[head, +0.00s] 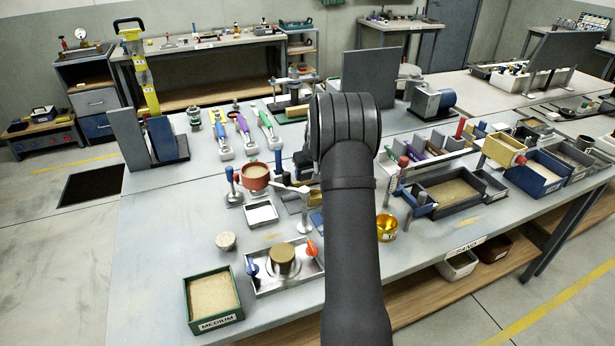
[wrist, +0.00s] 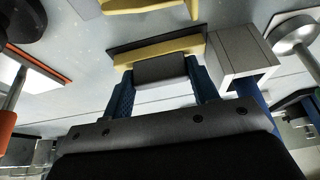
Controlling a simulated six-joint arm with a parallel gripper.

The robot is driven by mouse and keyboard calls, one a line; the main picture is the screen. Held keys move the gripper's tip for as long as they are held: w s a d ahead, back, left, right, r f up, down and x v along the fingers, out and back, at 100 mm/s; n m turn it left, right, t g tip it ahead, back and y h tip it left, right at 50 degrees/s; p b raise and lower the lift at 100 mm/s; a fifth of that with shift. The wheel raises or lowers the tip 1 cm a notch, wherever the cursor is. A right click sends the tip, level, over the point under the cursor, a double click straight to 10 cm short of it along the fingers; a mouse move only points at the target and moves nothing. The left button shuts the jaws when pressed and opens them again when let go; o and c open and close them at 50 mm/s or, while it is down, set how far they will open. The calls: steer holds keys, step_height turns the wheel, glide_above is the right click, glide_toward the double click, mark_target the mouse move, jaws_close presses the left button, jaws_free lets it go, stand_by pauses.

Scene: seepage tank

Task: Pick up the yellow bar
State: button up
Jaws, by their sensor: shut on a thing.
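The yellow bar (wrist: 158,49) is in the wrist view, lying across the fingertips with a thin dark strip along its far edge. A dark grey block (wrist: 160,70) sits between the fingers against the bar; I cannot tell if they are one piece. My gripper (wrist: 163,72) has its two blue fingers on either side of this block and is shut on it at the bar. In the head view my arm hides most of the gripper and what it holds.
A grey box (wrist: 240,55) stands close to the right of the bar. In the head view, a red-brown cup (head: 255,177), a white tray (head: 261,214) and a green sand box (head: 213,297) stand left of my arm. A gold cup (head: 387,228) stands right of it.

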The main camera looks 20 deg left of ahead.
mark_target(308, 172)
steer(key=shift+r, duration=0.15)
step_height(308, 172, up, 4)
steer(key=shift+r, duration=0.1)
steer(key=d+r, duration=0.6)
steer(key=d, duration=0.5)
steer(key=shift+s+d+r, duration=0.25)
steer(key=shift+s+d, duration=0.1)
